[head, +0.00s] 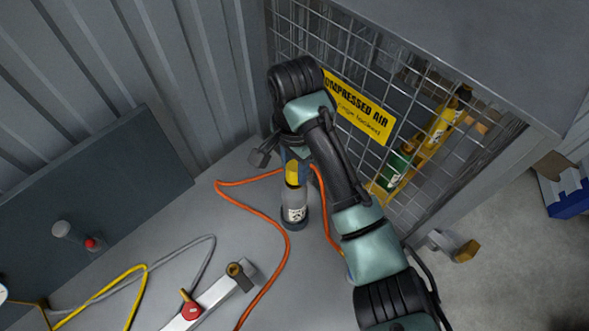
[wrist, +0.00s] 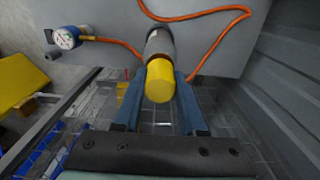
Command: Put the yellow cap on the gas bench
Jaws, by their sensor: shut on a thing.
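The yellow cap (head: 292,173) is at the top end of a small grey cylinder (head: 295,203) with a dark base, upright on the grey gas bench (head: 185,225). My gripper (wrist: 160,80) is shut on the cap, its two blue fingers on either side. The yellow cap (wrist: 160,82) faces the camera in the wrist view, with the grey cylinder (wrist: 160,43) beyond it. I cannot tell whether the cap touches the cylinder or is just above it. In the head view my arm hides part of the fingers.
An orange hose (head: 283,235) loops around the cylinder. A mesh cage (head: 345,60) with a yellow sign (head: 357,107) and bottles stands close behind my arm. A white bar (head: 212,300) with a red valve lies at the front.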

